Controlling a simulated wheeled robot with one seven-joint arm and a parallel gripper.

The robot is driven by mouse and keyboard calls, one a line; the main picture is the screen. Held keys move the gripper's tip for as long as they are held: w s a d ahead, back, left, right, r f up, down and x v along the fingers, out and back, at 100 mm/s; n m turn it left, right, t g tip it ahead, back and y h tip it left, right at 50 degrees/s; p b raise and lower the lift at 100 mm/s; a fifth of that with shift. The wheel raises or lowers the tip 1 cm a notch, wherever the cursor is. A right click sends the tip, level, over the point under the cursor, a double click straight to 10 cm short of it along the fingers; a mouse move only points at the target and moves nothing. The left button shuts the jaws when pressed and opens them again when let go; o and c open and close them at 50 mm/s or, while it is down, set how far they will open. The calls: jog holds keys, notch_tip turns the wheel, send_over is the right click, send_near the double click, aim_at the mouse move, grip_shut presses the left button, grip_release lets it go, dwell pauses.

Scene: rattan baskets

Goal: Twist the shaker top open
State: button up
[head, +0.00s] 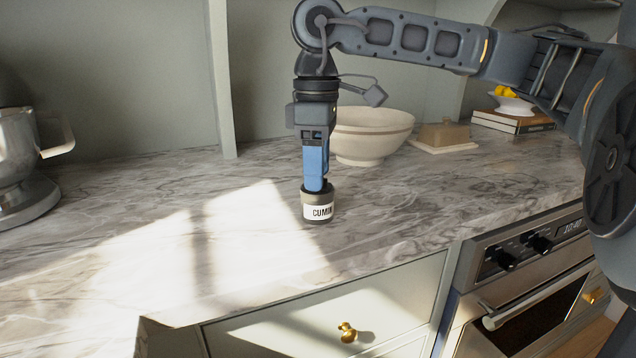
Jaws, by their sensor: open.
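The shaker (318,211) is a short, round jar with a white label reading "CUMIN". It stands upright on the marble counter (420,205) in the head view. My gripper (317,187) points straight down from above, with its blue fingers at the shaker's top. The fingers are seen nearly edge-on and overlap each other. The jaws are open, and whether they touch the top is not clear. The top is partly hidden behind the fingers.
A cream bowl (368,138) stands close behind my gripper. A butter dish (444,136) and stacked books (512,121) are at the back right. A metal mixer (20,165) stands at the far left. The counter left of the shaker is clear.

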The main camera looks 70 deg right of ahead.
jog(key=shift+r+p, duration=1.45)
jog(key=shift+r, duration=2)
